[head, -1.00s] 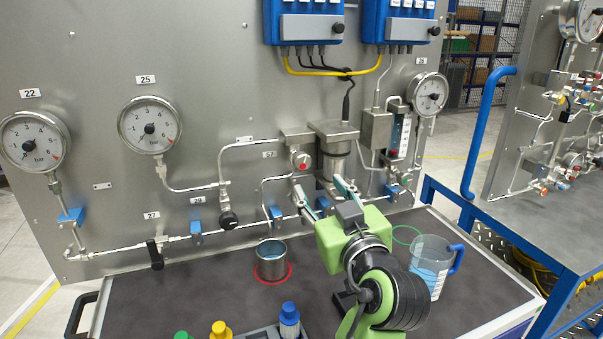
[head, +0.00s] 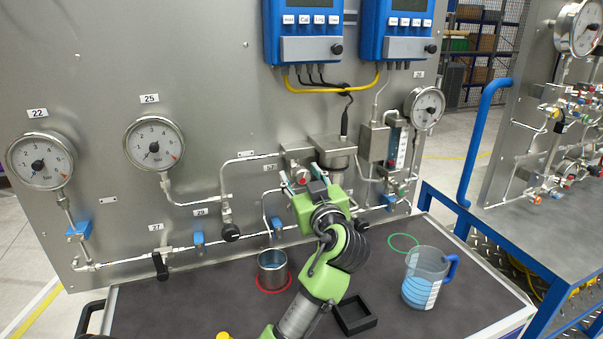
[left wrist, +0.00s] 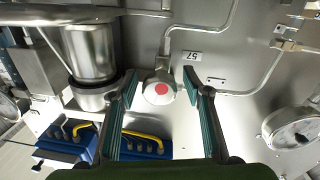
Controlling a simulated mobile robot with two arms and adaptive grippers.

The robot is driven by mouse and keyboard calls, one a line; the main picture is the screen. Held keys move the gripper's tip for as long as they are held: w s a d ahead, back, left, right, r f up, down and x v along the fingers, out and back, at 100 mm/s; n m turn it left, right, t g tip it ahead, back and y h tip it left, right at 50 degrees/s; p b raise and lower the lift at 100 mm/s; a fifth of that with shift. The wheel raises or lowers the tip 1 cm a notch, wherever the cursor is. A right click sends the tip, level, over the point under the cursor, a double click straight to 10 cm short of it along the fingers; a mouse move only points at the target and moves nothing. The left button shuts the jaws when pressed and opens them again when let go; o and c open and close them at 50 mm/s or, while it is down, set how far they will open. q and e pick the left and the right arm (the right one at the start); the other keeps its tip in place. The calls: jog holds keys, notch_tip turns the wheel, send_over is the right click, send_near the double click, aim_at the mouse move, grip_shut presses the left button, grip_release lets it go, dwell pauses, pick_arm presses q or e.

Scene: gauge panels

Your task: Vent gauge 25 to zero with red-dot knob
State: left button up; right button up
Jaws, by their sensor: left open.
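Gauge 25 (head: 154,143) is a round white dial on the panel, left of centre in the head view. Its needle seems to point to the lower left, but the exact reading is too small to tell. The red-dot knob (left wrist: 160,88) is pale and round with a red centre, just below label 57 in the left wrist view. In the head view the knob (head: 303,173) is partly hidden by my left gripper (head: 303,180). That gripper is open, its two fingers on either side of the knob with gaps visible in the left wrist view (left wrist: 160,76). My right gripper is not in view.
Steel pipes and a metal cylinder (head: 334,152) sit close to the knob. A black knob (head: 231,232) and blue-handled valves (head: 198,238) are on the lower pipe. A metal cup (head: 272,268) and a jug (head: 424,280) stand on the bench.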

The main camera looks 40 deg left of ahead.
pick_arm(q)
jog(key=shift+c, duration=0.7)
jog(key=c, duration=1)
jog(key=shift+r+m, duration=0.1)
jog(key=shift+m, duration=0.2)
jog(key=m+p, duration=0.2)
jog(key=shift+m, duration=0.4)
jog(key=m+p, duration=0.2)
jog(key=m, duration=0.1)
jog(key=shift+r+m+g, duration=0.15)
jog(key=shift+m+g, duration=0.15)
jog(key=m+p, duration=0.2)
jog(key=m, duration=0.1)
jog(key=shift+p, duration=0.4)
jog(key=shift+s+m+g+p, duration=0.1)
jog(key=shift+m+g+p, duration=0.2)
jog(key=shift+m+p, duration=1.25)
jog(key=shift+m, duration=0.45)
